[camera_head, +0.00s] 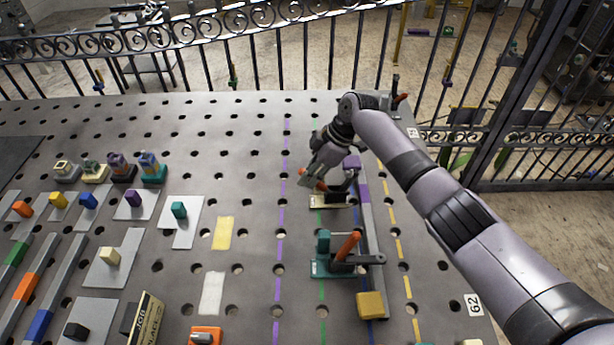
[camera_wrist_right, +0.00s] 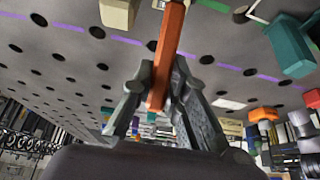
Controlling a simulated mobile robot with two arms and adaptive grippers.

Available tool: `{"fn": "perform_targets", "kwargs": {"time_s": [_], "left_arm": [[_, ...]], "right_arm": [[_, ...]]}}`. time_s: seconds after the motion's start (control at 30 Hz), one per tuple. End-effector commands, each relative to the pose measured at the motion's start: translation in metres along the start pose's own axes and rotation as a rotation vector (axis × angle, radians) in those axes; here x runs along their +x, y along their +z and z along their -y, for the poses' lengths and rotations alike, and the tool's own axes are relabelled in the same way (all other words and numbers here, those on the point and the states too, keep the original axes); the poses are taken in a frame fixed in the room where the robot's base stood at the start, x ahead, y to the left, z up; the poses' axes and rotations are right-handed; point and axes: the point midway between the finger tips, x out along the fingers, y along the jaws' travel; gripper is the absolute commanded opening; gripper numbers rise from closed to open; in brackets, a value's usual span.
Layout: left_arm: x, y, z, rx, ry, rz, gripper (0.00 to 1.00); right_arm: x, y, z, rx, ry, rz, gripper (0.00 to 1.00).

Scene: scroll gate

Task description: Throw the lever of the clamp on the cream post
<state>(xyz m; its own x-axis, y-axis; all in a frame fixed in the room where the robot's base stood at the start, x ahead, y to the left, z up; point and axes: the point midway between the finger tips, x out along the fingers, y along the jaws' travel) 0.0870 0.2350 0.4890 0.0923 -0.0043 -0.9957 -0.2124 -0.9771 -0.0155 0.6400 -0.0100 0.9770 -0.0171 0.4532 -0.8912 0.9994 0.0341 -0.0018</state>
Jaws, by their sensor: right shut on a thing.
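The clamp with the cream base (camera_head: 330,201) stands on the pegboard table beside a grey bar. Its orange lever (camera_head: 321,186) is partly hidden by my right gripper (camera_head: 308,177), which comes down over it from behind. In the right wrist view the orange lever (camera_wrist_right: 170,42) runs between the fingers of my right gripper (camera_wrist_right: 160,86), which are shut on it. A cream block (camera_wrist_right: 118,12) shows at the top left of that view. My left gripper is not in view.
A teal clamp (camera_head: 335,267) with an orange lever stands nearer, and a yellow block (camera_head: 370,305) sits at the bar's (camera_head: 368,222) near end. My right arm crosses the right side. Colored blocks on plates fill the left; an iron railing (camera_head: 250,60) borders the back.

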Motion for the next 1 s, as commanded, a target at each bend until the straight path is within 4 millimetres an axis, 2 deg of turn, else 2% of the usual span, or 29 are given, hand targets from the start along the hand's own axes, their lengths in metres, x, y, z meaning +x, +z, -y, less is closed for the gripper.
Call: {"fn": "perform_targets", "kwargs": {"time_s": [0.17,0.63,0.8,1.0], "left_arm": [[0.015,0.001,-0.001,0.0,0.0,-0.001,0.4],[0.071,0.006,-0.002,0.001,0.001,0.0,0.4],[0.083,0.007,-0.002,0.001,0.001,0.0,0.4],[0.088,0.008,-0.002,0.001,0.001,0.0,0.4]], "right_arm": [[-0.007,0.008,-0.001,0.0,0.005,-0.123,0.0],[-0.029,0.029,-0.001,-0.004,0.006,-0.444,0.0],[-0.034,0.033,-0.001,-0.005,0.006,-0.507,0.0],[-0.038,0.034,-0.001,-0.004,0.004,-0.539,0.0]]}}
